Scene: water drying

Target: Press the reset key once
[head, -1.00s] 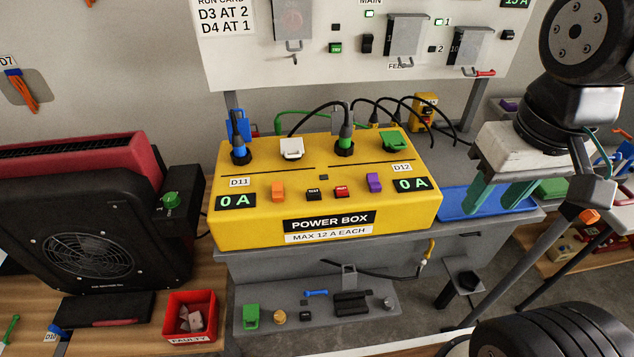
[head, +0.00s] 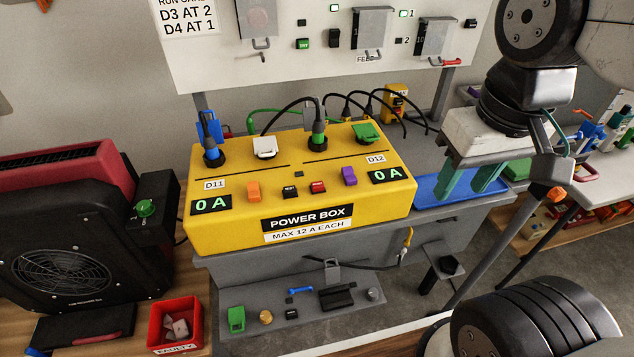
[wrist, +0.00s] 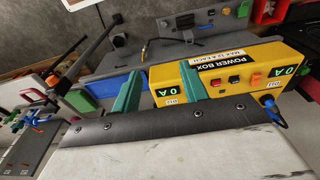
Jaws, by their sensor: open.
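The yellow power box (head: 235,235) stands on the grey bench; it also shows in the wrist view (wrist: 275,52). On its sloped top, between two displays reading 0 A, are an orange key (head: 254,192), a black key (head: 290,191), a red key (head: 318,187) and a purple key (head: 349,176). The black and red keys carry small lettering, too small to tell surely which is reset. The wrist view shows the black key (wrist: 234,79) and red key (wrist: 217,82). My gripper (head: 462,189) has its green fingers apart, empty, right of the box, touching no key.
A blue tray (head: 435,191) lies right of the box. Plugs with black cables (head: 318,137) rise from the box's back edge. A black fan unit (head: 60,265) stands left, a red faulty bin (head: 160,315) in front of it. Small parts lie on a lower shelf (head: 340,318).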

